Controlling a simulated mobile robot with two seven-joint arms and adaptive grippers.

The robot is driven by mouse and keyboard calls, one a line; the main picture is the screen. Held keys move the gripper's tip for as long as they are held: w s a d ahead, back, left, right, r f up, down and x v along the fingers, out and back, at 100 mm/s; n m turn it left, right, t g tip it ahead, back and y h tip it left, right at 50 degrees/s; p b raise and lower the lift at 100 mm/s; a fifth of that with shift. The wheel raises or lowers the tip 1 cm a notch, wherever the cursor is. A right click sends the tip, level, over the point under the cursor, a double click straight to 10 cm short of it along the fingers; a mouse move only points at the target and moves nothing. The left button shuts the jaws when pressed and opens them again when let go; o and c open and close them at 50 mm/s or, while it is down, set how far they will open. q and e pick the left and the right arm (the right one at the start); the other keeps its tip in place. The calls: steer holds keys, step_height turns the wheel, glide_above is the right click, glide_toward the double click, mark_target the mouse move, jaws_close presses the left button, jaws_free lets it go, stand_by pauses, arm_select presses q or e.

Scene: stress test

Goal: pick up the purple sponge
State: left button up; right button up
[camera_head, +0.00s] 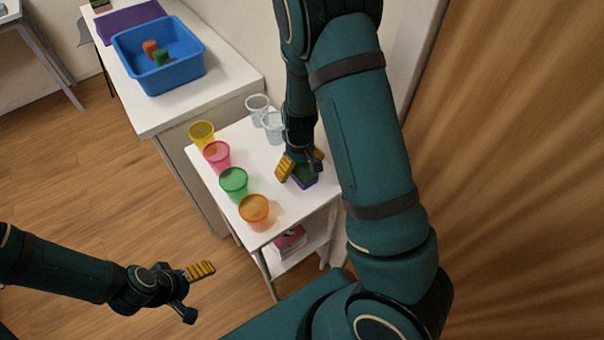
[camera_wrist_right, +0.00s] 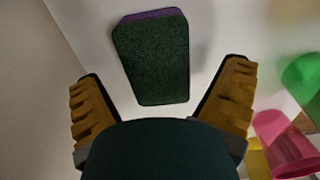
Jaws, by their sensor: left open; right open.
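The purple sponge (camera_head: 304,181) lies on the small white table (camera_head: 290,208), partly hidden by my right gripper (camera_head: 302,162) above it. In the right wrist view the sponge (camera_wrist_right: 152,62) shows a dark green top face and a purple edge. It lies ahead of my open right gripper (camera_wrist_right: 165,78), roughly between the two yellow-padded fingers, and looks clear of both. My left gripper (camera_head: 197,290) is open and empty over the floor at the lower left, far from the sponge.
Yellow (camera_head: 201,134), pink (camera_head: 217,156), green (camera_head: 233,183) and orange (camera_head: 254,211) cups line the table's left side. Two clear cups (camera_head: 257,108) stand at the back. A pink box (camera_head: 289,240) sits on the lower shelf. A blue bin (camera_head: 175,80) stands on the white counter (camera_head: 225,85).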

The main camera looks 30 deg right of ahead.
mark_target(300, 167)
steer(key=shift+f, duration=0.75)
steer(key=shift+c, duration=0.2)
steer(key=c, duration=0.8)
step_height(300, 167, up, 9)
steer(key=p, duration=0.3)
steer(key=shift+r, duration=0.6)
